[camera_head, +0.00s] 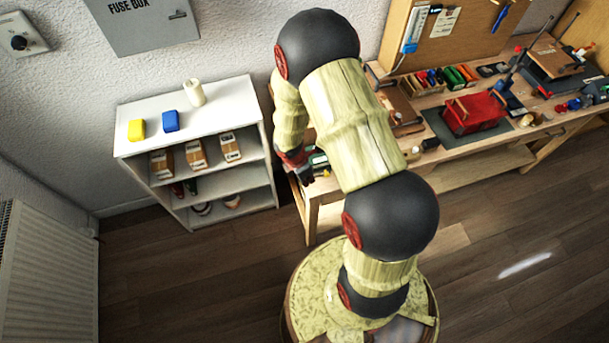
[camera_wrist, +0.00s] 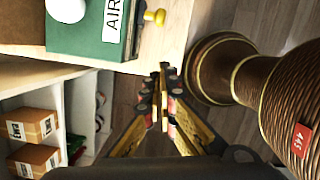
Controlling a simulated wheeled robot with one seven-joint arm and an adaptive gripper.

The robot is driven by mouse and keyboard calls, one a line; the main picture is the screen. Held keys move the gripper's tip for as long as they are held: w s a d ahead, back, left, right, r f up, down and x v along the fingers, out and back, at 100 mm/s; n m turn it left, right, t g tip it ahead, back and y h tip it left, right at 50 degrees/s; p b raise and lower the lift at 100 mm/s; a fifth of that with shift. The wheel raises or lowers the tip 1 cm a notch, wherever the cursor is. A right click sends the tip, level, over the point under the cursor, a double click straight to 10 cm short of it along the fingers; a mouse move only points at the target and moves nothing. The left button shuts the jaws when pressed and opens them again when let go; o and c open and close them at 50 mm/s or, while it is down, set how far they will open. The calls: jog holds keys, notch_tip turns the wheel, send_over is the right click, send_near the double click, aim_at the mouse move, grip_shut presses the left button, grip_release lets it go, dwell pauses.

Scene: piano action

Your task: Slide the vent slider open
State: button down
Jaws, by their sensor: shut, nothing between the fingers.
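A green box (camera_wrist: 88,42) with a white label reading "AIR" lies on the workbench end, at the top left in the wrist view. A small yellow knob (camera_wrist: 155,17) sticks out beside the label; it looks like the vent slider's handle. The box is partly cut off, so I cannot tell the slider's position. My gripper (camera_wrist: 163,75) is shut and empty, apart from the yellow knob, past the bench edge in the picture. In the head view my gripper (camera_head: 304,174) is at the bench's left end and the green box (camera_head: 318,158) is partly hidden by my arm.
A white shelf (camera_head: 245,97) with cartons stands left of the workbench (camera_head: 440,153). A yellow block (camera_head: 136,130), a blue block (camera_head: 171,121) and a cream cylinder (camera_head: 194,92) stand on it. A red toolbox (camera_head: 474,112) sits further right on the bench. The wooden floor (camera_head: 500,235) is clear.

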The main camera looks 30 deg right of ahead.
jog(key=shift+s+d+f, duration=0.1)
jog(key=shift+d+f, duration=0.1)
jog(key=shift+d, duration=1.75)
jog(key=shift+s+d, duration=0.15)
jog(key=shift+d, duration=0.35)
jog(key=shift+s+d, duration=0.15)
jog(key=shift+d, duration=0.35)
jog(key=shift+a, duration=0.1)
